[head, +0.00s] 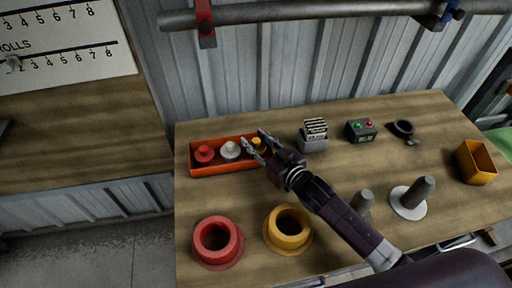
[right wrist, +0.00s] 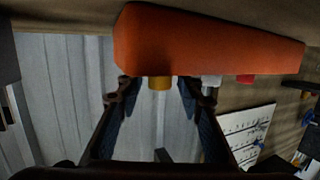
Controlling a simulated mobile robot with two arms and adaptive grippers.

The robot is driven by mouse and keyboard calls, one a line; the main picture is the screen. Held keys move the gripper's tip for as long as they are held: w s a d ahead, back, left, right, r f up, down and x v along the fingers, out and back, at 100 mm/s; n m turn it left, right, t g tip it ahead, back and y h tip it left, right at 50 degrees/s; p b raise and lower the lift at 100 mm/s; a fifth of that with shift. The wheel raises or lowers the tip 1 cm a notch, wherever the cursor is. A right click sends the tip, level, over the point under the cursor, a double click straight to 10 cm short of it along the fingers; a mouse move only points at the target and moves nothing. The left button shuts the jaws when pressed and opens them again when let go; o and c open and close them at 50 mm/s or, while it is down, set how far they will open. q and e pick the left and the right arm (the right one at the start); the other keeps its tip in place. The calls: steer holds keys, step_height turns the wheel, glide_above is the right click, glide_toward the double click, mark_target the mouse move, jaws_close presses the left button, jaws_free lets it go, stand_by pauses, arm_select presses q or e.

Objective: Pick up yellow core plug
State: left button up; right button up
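The yellow core plug (head: 256,142) sits at the right end of the orange tray (head: 212,171), beside a white plug (head: 230,150) and a red plug (head: 204,154). My right gripper (head: 257,145) is at that end of the tray, open, with its fingers on either side of the yellow plug. In the right wrist view, the yellow plug (right wrist: 160,83) shows between the open fingertips (right wrist: 157,92), with gaps to both fingers. The tray (right wrist: 205,42) fills the top there. My gripper partly hides the yellow plug in the head view. My left gripper is not in view.
A red flanged ring (head: 217,243) and a yellow one (head: 289,230) stand at the table's front. A card holder (head: 314,136), a button box (head: 361,130) and a black ring-shaped item (head: 403,129) are behind my arm. Grey posts and a yellow bin (head: 476,163) are right.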

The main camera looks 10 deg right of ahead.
jaws_close()
steer(key=shift+r, duration=0.1)
